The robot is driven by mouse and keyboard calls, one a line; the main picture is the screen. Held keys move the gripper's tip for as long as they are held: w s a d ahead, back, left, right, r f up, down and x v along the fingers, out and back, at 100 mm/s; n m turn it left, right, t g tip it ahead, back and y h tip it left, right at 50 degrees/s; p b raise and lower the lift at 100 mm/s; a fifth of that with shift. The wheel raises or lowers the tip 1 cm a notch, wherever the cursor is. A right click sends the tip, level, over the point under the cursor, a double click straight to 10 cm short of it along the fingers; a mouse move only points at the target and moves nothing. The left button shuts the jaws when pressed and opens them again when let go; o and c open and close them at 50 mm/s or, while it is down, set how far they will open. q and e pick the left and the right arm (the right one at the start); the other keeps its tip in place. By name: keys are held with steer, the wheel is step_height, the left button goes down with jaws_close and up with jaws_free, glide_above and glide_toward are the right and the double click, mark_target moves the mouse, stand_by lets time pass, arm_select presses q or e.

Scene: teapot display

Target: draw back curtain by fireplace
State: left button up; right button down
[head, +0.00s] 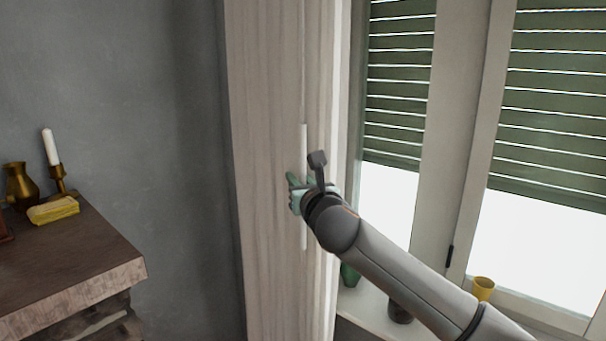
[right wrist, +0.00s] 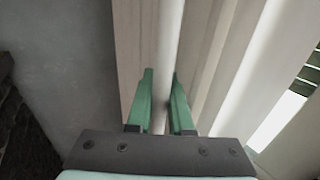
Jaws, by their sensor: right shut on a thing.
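The pale curtain (head: 268,120) hangs in folds beside the window, gathered in a narrow width at its left side. A white vertical rod (head: 303,145) runs down the front of the curtain. My right gripper (head: 296,190) is at the rod, shut on it. In the right wrist view the green fingers of the right gripper (right wrist: 161,88) stand on either side of the white rod (right wrist: 168,50), with the curtain (right wrist: 205,45) behind. The fireplace mantel (head: 75,265) is at the lower left. My left gripper is not in view.
The window has green slatted blinds (head: 400,80). A yellow cup (head: 482,288) and a green vase (head: 349,275) stand on the sill. On the mantel are a brass jug (head: 20,186), a candle (head: 50,147) in a holder and a yellow block (head: 54,210).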

steer(key=shift+s, duration=0.1)
steer(key=c, duration=0.8)
jaws_free()
steer(key=shift+d, duration=0.1)
steer(key=b+v, duration=0.1)
steer(key=v, duration=1.1)
steer(key=shift+s+b, duration=0.2)
steer(key=shift+b, duration=0.2)
steer(key=shift+d, duration=0.1)
steer(key=s+d+f+m+g+p, duration=0.1)
steer(key=s+d+f+m+g, duration=0.15)
steer(key=f+m, duration=0.95)
steer(key=s+d+f+m+g+p, duration=0.1)
steer(key=s+f+m+g, duration=0.15)
steer(key=f+m, duration=0.9)
steer(key=s+d+f+m+g+h, duration=0.1)
steer(key=s+d+f+m, duration=0.3)
steer(key=s+f, duration=0.4)
steer(key=s+d+f+m+h, duration=0.1)
steer(key=s+d+f+m, duration=0.4)
steer(key=s+f, duration=0.3)
steer(key=s+d+f+m+g+h, duration=0.1)
steer(key=s+d+f+m, duration=0.4)
steer(key=s+f, duration=0.3)
step_height(320, 180, down, 4)
steer(key=shift+s+r+g+h+p, duration=0.2)
steer(key=shift+s+g+h+p, duration=0.1)
steer(key=shift+h+p, duration=0.1)
